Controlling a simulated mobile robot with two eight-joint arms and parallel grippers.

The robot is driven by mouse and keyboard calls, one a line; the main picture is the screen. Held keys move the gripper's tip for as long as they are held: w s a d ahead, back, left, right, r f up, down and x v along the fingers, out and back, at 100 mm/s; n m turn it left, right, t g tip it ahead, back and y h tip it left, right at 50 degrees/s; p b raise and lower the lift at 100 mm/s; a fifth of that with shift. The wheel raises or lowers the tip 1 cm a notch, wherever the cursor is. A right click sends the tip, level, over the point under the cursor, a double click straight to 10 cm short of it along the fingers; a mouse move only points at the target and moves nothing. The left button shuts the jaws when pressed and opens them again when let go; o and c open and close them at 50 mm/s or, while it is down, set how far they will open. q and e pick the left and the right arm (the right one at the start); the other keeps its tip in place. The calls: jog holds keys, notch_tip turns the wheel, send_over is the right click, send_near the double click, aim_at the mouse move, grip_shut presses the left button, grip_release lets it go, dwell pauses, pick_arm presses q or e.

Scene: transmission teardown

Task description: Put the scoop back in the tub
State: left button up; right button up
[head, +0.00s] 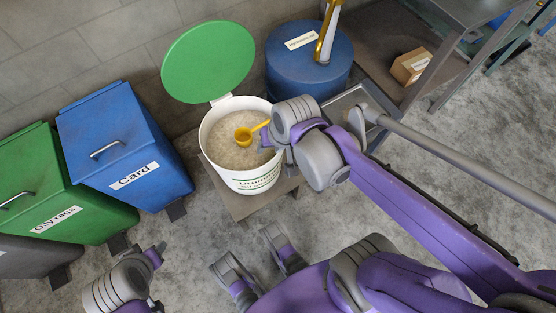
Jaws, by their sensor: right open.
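The yellow scoop (243,136) lies in the white tub (248,181), its bowl on the pale granules. Its handle slants up to the right toward the tub's rim. The tub stands open, its green lid (208,61) tipped up at the back. My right gripper (267,140) is open at the tub's right rim, close to the handle's end. The wrist partly hides its fingers, and I cannot tell whether they touch the handle. My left gripper (157,251) is low at the left, away from the tub; its jaws are too small to read.
The tub stands on a low stand (212,172). A blue bin (120,140) and a green bin (65,190) are to its left. A blue drum (308,75) is behind it at the right. A metal bench (465,30) and a cardboard box (411,66) are at the upper right.

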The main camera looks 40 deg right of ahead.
jog(key=s+n, duration=0.1)
jog(key=s, duration=0.1)
jog(key=s+a+n, duration=0.1)
jog(key=n, duration=0.1)
jog(key=s+n+t+h, duration=0.1)
jog(key=s+n, duration=0.1)
jog(key=shift+s+a+f, duration=0.25)
jog(key=shift+s+f, duration=0.05)
jog(key=shift+s, duration=0.05)
dwell(0.7)
